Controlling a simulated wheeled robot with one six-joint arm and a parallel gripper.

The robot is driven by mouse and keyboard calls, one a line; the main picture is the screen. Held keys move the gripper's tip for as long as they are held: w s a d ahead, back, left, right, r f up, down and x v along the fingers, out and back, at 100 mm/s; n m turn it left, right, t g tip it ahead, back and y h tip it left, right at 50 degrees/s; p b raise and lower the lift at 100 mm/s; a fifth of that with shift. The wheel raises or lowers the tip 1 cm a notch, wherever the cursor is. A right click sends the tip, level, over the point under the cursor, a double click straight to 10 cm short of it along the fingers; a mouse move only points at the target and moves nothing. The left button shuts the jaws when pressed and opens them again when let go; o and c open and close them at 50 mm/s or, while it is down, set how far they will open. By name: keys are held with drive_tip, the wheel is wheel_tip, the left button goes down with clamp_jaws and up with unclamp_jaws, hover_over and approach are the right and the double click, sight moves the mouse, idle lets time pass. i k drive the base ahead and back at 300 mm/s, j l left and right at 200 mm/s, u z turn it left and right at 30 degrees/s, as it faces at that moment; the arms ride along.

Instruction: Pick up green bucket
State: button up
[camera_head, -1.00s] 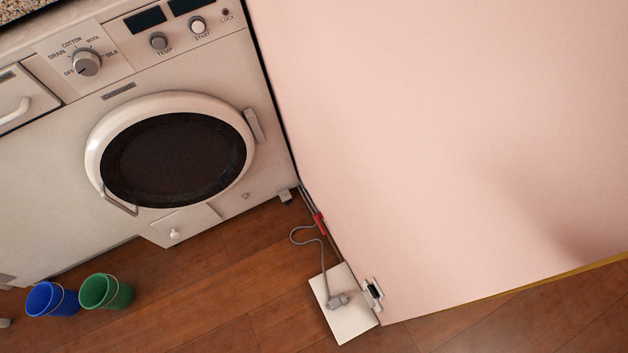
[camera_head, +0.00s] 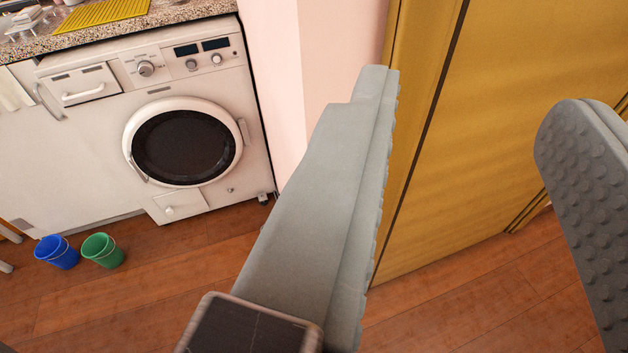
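The green bucket (camera_head: 103,251) stands upright on the wooden floor at the lower left, in front of the washing machine. It is small and far off in the view. A blue bucket (camera_head: 57,252) stands close beside it on the left. My gripper (camera_head: 475,95) is large in the foreground, with its two grey ridged fingers spread wide apart. It is open and empty, well to the right of the green bucket and nearer to the camera.
The white washing machine (camera_head: 182,143) stands behind the buckets under a granite counter (camera_head: 128,22). A pink wall (camera_head: 335,50) and a yellow-brown door (camera_head: 450,150) are behind my gripper. The floor (camera_head: 170,280) around the buckets' front is clear. Chair-like legs show at the far left edge.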

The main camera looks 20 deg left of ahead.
sight(99, 249)
drive_tip(key=l+u, duration=0.1)
drive_tip(key=u, duration=2.1)
